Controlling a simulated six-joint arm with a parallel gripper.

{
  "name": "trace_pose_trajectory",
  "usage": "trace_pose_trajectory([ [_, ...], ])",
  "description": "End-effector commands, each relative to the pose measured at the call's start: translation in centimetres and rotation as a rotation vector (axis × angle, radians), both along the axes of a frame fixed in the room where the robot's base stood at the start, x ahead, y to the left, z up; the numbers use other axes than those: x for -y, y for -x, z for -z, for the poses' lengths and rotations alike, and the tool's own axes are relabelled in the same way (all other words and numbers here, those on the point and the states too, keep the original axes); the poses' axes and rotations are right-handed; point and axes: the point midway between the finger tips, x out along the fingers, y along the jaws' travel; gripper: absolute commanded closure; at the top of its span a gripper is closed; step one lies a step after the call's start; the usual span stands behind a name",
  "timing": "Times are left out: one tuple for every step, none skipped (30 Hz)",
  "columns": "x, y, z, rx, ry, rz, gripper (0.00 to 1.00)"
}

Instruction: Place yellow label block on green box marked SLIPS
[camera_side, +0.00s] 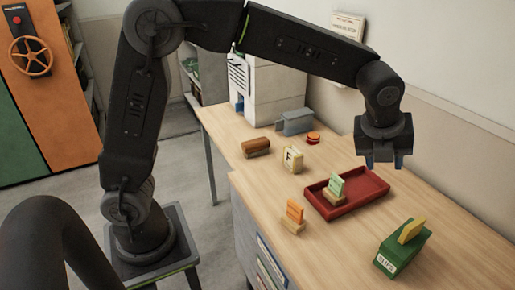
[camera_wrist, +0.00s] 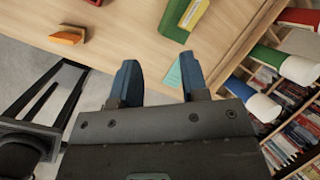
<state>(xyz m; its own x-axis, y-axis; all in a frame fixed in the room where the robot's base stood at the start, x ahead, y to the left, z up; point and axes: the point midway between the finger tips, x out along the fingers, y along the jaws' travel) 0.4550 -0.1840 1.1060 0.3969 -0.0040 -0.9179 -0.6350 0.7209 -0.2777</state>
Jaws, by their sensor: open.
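The green box marked SLIPS (camera_side: 396,256) stands on the wooden desk at the front right in the side view, its white label facing the front. The yellow label block (camera_side: 411,230) sits on top of the box, upright and tilted. In the wrist view, parts of the green box (camera_wrist: 176,22) and the yellow block (camera_wrist: 195,14) show at the top edge, cut off by the frame. My gripper (camera_side: 385,163) is open and empty, raised above the desk and apart from the box. Its blue fingers (camera_wrist: 159,62) stand apart in the wrist view.
A red tray (camera_side: 365,200) holds a green card on a wooden stand (camera_side: 335,190). An orange card on a stand (camera_side: 293,215), a cream block (camera_side: 293,159), a brown block (camera_side: 256,147) and a grey holder (camera_side: 295,122) stand on the desk. A bookshelf (camera_wrist: 292,100) is at right.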

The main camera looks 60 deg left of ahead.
Motion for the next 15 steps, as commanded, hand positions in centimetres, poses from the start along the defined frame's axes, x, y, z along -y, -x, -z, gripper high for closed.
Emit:
trace_pose_trajectory([
  [-1.9,1.9,-1.6,0.009,0.072,-0.162,0.59],
  [-2.9,2.9,-2.3,0.011,0.115,-0.260,0.59],
  [-4.0,4.3,-3.0,0.014,0.173,-0.388,0.59],
  [-4.9,5.4,-3.5,0.017,0.217,-0.486,0.59],
  [-5.7,6.6,-3.9,0.019,0.262,-0.583,0.59],
  [-6.7,8.1,-4.4,0.023,0.322,-0.712,0.59],
  [-7.5,9.3,-4.7,0.025,0.366,-0.807,0.59],
  [-8.1,10.5,-4.9,0.027,0.412,-0.904,0.59],
  [-9.0,12.1,-5.1,0.030,0.473,-1.032,0.59],
  [-9.6,13.3,-5.1,0.032,0.519,-1.128,0.59],
  [-10.2,14.5,-5.1,0.034,0.564,-1.223,0.59],
  [-10.8,16.1,-4.9,0.036,0.627,-1.347,0.59],
  [-11.3,17.2,-4.8,0.037,0.671,-1.440,0.59],
  [-11.7,18.3,-4.5,0.038,0.714,-1.527,0.59],
  [-12.2,19.6,-4.2,0.040,0.770,-1.637,0.59],
])
